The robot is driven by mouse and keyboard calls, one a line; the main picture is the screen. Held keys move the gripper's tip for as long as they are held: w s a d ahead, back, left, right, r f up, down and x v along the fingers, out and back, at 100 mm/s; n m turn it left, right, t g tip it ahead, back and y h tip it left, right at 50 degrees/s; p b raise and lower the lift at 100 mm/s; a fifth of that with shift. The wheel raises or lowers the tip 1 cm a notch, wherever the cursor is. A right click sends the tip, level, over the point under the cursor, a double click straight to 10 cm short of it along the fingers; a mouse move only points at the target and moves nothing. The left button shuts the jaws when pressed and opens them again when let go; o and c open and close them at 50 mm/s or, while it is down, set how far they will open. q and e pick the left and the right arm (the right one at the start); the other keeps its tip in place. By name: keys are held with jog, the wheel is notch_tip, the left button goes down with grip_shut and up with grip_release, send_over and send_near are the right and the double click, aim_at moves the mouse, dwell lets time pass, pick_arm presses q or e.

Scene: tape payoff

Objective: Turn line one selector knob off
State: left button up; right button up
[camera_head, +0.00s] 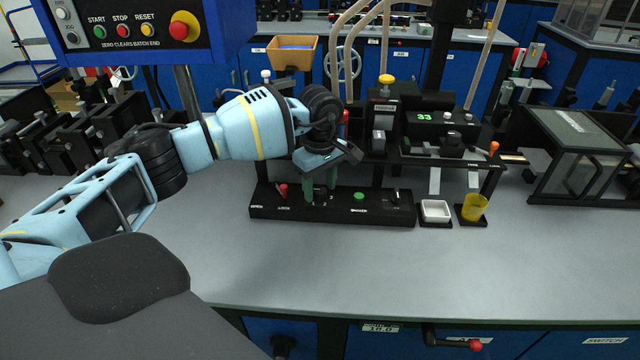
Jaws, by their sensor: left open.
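A low black control strip (385,212) lies on the grey bench in the middle of the view. It carries a red-tipped lever (283,190) at its left, a green button (359,196) and a small dark knob (397,195) near its right end. My left gripper (320,190) points down at the strip between the red lever and the green button. Its two greenish fingers are apart, close to small number marks. I cannot make out a line one selector knob there; the fingers and wrist cover part of that spot. My right gripper is not in view.
A white dish (435,211) and a yellow cup (474,207) stand right of the strip. Behind them is a black machine with a green display (424,117). A blue button panel (140,35) hangs upper left. The front of the bench is clear.

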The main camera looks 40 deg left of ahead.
aim_at(320, 189)
pick_arm(q)
notch_tip(320, 189, up, 6)
jog(key=shift+r, duration=0.95)
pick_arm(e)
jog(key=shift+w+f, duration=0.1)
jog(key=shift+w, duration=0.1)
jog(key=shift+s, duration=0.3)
pick_arm(q)
jog(key=shift+f, duration=0.1)
